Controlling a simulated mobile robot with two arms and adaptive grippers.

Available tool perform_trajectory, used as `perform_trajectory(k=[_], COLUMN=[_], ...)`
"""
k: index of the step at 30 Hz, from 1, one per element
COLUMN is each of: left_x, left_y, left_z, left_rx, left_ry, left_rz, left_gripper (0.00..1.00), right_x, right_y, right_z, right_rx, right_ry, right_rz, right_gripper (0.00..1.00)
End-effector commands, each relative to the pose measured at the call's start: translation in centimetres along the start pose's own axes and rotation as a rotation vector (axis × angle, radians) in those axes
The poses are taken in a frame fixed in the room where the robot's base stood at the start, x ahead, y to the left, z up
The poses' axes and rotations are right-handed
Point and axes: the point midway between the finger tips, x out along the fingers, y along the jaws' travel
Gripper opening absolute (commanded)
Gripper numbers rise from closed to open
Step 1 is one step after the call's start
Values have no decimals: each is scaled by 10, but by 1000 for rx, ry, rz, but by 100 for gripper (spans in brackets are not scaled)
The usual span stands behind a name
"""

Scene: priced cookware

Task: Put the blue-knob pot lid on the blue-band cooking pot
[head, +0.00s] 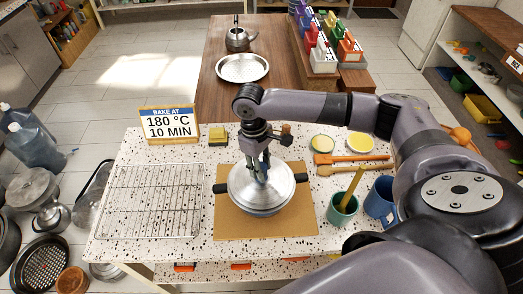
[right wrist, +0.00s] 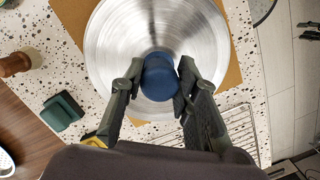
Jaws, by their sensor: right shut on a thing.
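The pot lid is a shiny silver disc (head: 246,186) with a blue knob, which shows clearly in the right wrist view (right wrist: 158,77). My right gripper (head: 262,172) points down at the lid's middle, its two fingers shut on either side of the knob. The lid lies level over the cooking pot (head: 265,213), whose black handles stick out left and right. The pot stands on a brown board. The lid hides the pot's opening and most of its wall, so its band cannot be made out. I cannot tell whether the lid rests on the rim or hovers just above. My left gripper is out of view.
A wire rack (head: 150,200) lies left of the board (head: 225,228). A sponge (head: 217,135) and a baking sign (head: 169,123) stand behind. Wooden spoons (head: 352,159), a green cup (head: 342,210) and a blue mug (head: 380,197) are at the right, under my right arm.

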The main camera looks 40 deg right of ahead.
Motion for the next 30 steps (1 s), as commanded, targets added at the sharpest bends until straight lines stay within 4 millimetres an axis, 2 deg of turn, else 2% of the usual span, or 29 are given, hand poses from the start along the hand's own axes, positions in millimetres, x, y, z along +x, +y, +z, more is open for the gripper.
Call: perform_trajectory(k=[27, 28, 30], left_x=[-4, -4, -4], left_y=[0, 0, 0], left_z=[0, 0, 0], left_rx=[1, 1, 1], left_ry=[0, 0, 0], left_rz=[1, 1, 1], left_gripper=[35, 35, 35], right_x=[8, 8, 8], right_y=[0, 0, 0], right_z=[-1, -1, -1], right_rx=[0, 0, 0], right_ry=[0, 0, 0], right_rz=[0, 0, 0], right_gripper=[0, 30, 35])
